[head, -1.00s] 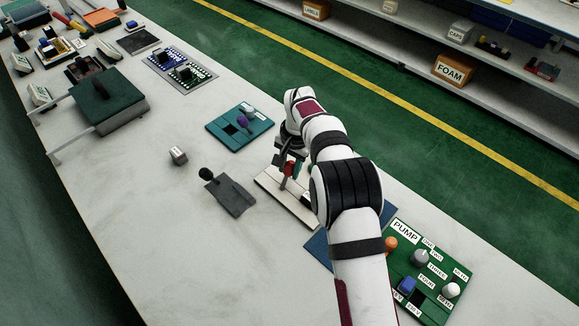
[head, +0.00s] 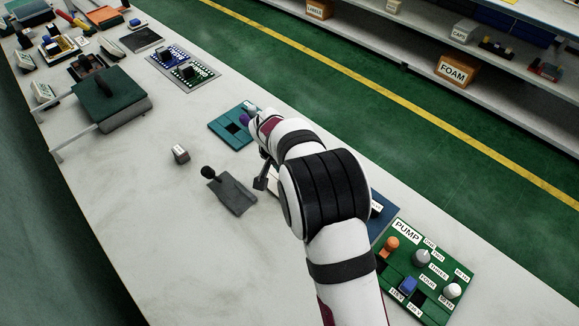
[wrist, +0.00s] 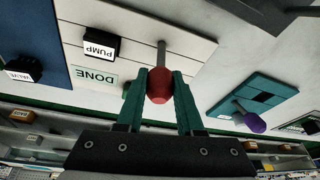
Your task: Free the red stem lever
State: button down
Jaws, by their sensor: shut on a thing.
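The red stem lever has a round red knob (wrist: 160,85) and a thin grey stem (wrist: 161,54), seen in the wrist view. My gripper (wrist: 160,88) is shut on the knob, with one teal finger on each side. The stem points away from the fingers toward a pale board (wrist: 185,22); I cannot tell whether its end is in the board or clear of it. The board carries a black block labelled PUMP (wrist: 101,44) and a DONE label (wrist: 94,77). In the head view my arm hides the lever and fingertips.
A teal tray (head: 226,128) with a purple-knobbed piece lies beyond my wrist. A dark grey plate with a black knob (head: 232,195) and a small labelled block (head: 181,154) lie to the left. A green PUMP board (head: 440,275) is at right.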

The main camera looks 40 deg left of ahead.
jog(key=s+t, duration=0.2)
jog(key=t, duration=0.1)
jog(key=shift+s+f, duration=0.1)
jog(key=shift+s, duration=0.1)
jog(key=shift+s+f+t, duration=0.2)
jog(key=shift+s+t, duration=0.25)
jog(key=shift+t, duration=0.55)
jog(key=shift+s+f+t, duration=0.15)
jog(key=shift+s+t, duration=0.3)
jog(key=shift+t, duration=0.55)
jog(key=shift+s, duration=0.1)
jog(key=c, duration=0.5)
grip_release()
jog(key=shift+c, duration=0.2)
jog(key=v, duration=1.5)
jog(key=shift+s+d+r, duration=0.15)
jog(key=shift+s, duration=0.2)
